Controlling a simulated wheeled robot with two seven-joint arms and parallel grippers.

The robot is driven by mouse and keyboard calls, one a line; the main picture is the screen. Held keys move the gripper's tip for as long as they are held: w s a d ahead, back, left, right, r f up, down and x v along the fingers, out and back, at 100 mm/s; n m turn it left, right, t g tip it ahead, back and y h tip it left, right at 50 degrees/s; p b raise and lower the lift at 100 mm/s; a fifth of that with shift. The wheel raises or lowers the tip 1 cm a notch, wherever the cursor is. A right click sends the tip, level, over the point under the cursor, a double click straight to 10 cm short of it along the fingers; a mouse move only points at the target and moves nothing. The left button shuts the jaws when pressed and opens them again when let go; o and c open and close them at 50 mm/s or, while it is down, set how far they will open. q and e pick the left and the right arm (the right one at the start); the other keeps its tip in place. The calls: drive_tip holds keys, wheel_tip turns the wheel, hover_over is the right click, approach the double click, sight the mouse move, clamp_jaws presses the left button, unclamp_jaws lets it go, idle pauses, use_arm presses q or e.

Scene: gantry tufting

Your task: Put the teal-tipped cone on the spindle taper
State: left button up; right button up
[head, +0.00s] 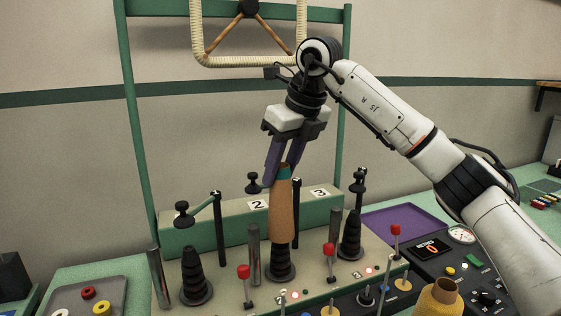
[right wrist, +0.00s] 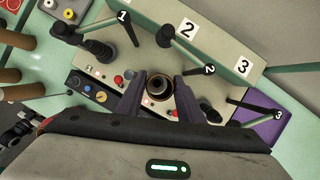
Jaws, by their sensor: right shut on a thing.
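The teal-tipped cone (head: 281,212) is orange-brown and stands nearly upright in the head view. My right gripper (head: 284,168) is shut on its teal top end from above. In the right wrist view the cone (right wrist: 159,88) shows end-on between the two purple fingers. Directly below it is the black ribbed middle spindle taper (head: 281,266), whose upper part the cone hides. The cone's lower rim overlaps the taper in the picture; I cannot tell whether it is around it or just above or in front. My left gripper is not in view.
Bare black tapers stand at left (head: 195,278) and right (head: 350,237). Metal posts (head: 254,255), red-knobbed levers (head: 243,272) and black-knobbed arms (head: 220,230) stand close around. A yellow cone (head: 438,300) is at the lower right. A tray (head: 75,296) holds small rings.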

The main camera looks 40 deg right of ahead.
sight(281, 188)
drive_tip(key=shift+f, duration=0.9)
wheel_tip(281, 188, down, 3)
drive_tip(key=b, duration=0.2)
drive_tip(key=shift+r+b, duration=0.15)
drive_tip(key=shift+b, duration=0.2)
drive_tip(key=shift+f+b, duration=1.25)
drive_tip(key=shift+f, duration=0.9)
drive_tip(key=shift+f+b, duration=0.3)
drive_tip(key=shift+f, duration=0.2)
drive_tip(key=shift+p, duration=0.3)
drive_tip(key=shift+f, duration=0.4)
drive_tip(key=o, duration=1.3)
drive_tip(key=shift+w, duration=0.1)
